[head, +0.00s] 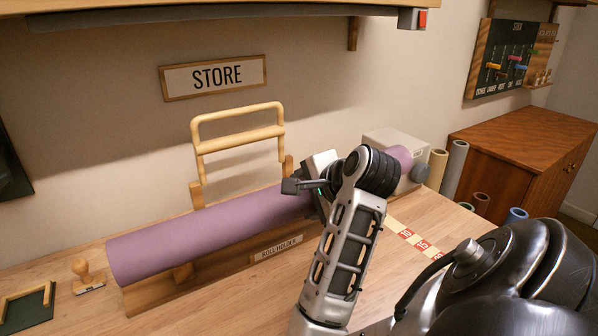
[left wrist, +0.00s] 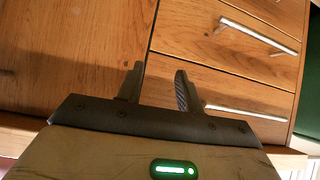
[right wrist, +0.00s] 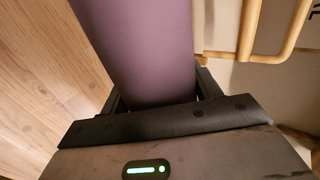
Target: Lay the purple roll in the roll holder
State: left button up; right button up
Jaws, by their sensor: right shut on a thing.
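The purple roll (head: 200,227) is long and runs from front left to back right in the head view, over the wooden roll holder (head: 150,296) with its "ROLL HOLDER" label. Its left end sticks out past the holder's base. I cannot tell whether it rests in the cradles or hangs just above. My right gripper (head: 318,190) is shut on the roll toward its right part. In the right wrist view the roll (right wrist: 142,50) passes between both fingers (right wrist: 156,92). My left gripper (left wrist: 157,88) is open and empty, before wooden drawers, outside the head view.
A wooden stamp (head: 86,275) stands left of the holder. A pale wooden frame (head: 238,128) rises behind the roll. A grey-white box (head: 395,145) is near the roll's right end. A red-and-cream strip (head: 415,240) lies on the table, right of my arm. A shelf (head: 200,15) hangs above.

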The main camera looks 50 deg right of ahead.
jog(key=x, duration=1.6)
jog(key=shift+w+r+b, duration=0.2)
jog(key=shift+w+b, duration=0.1)
jog(key=shift+w, duration=0.05)
jog(key=shift+f, duration=0.6)
jog(key=o, duration=1)
jog(key=shift+f, duration=0.1)
jog(key=shift+o, duration=0.9)
jog(key=shift+f, duration=0.1)
jog(key=shift+s+f, duration=0.1)
jog(key=shift+f, duration=0.05)
jog(key=shift+s+a+f, duration=0.1)
jog(key=shift+f, duration=0.05)
jog(key=v, duration=1.1)
jog(key=r+v, duration=0.1)
jog(key=v, duration=0.4)
jog(key=shift+w+r, duration=0.15)
jog(key=shift+w, duration=0.05)
